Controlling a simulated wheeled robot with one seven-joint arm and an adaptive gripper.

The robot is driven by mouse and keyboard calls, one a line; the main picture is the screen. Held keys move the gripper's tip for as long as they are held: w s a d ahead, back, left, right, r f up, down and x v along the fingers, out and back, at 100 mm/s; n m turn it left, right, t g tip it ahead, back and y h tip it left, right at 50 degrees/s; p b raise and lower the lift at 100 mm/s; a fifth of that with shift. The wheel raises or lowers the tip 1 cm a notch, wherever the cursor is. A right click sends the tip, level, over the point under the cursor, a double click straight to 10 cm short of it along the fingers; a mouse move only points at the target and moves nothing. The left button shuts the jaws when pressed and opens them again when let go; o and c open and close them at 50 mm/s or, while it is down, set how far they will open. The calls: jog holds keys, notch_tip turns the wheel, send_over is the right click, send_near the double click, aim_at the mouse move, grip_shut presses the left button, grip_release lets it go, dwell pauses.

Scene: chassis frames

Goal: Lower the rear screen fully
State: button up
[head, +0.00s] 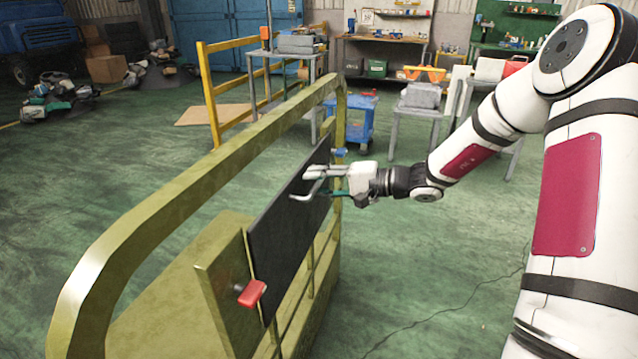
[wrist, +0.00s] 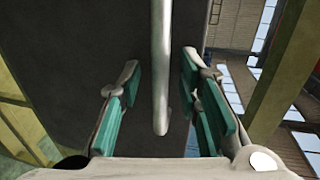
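The rear screen (head: 288,225) is a flat black panel standing upright in the olive-yellow frame (head: 175,180). It shows as a dark surface in the wrist view (wrist: 85,50). A pale grey bar handle (wrist: 160,70) runs along it. My gripper (head: 322,181) is at the upper right part of the screen. In the wrist view its teal-padded fingers (wrist: 162,95) are apart, one on each side of the handle, with gaps visible on both sides. A red knob (head: 252,293) sits on the post at the screen's lower left.
A yellow railing (head: 213,95), a blue cart (head: 358,122) and a grey table (head: 418,112) stand behind the frame. Workbenches line the back wall. Green floor (head: 430,270) is open to the right of the frame, with a thin cable on it.

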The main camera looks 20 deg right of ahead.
grip_shut()
jog(key=shift+d, duration=0.1)
